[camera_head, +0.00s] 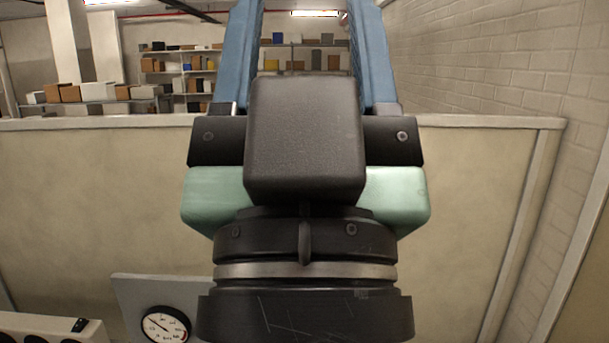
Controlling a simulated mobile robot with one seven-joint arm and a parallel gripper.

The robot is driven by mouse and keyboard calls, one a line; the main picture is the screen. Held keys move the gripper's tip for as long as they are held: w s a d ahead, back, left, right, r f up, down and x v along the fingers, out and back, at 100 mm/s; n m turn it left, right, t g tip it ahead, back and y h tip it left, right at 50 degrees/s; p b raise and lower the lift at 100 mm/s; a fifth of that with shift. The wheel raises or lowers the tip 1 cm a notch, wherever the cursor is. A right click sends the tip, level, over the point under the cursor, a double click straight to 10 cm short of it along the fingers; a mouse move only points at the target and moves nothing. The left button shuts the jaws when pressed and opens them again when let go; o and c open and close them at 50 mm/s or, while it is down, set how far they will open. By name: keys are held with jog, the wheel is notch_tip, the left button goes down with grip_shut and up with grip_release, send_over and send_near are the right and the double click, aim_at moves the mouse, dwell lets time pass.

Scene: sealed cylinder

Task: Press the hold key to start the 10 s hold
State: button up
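My gripper (306,40) fills the middle of the head view, close to the camera. Its two blue fingers point up and stand wide apart, with shelves showing through the gap. Their tips are cut off by the top edge, and nothing shows between the visible parts. A round dial gauge (166,325) with a white face, black rim and one needle sits on a grey panel (140,290) at the bottom left. The bottom edge cuts off both. I cannot make out a hold key or a sealed cylinder; my gripper hides the middle of the view.
A pale unit with dark round openings (40,324) is partly in view at the lower left corner. A beige partition (90,200) spans the view behind my gripper. Shelves with boxes (180,75) stand beyond it. A brick wall (500,70) is at the right.

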grip_shut()
dwell(1.3)
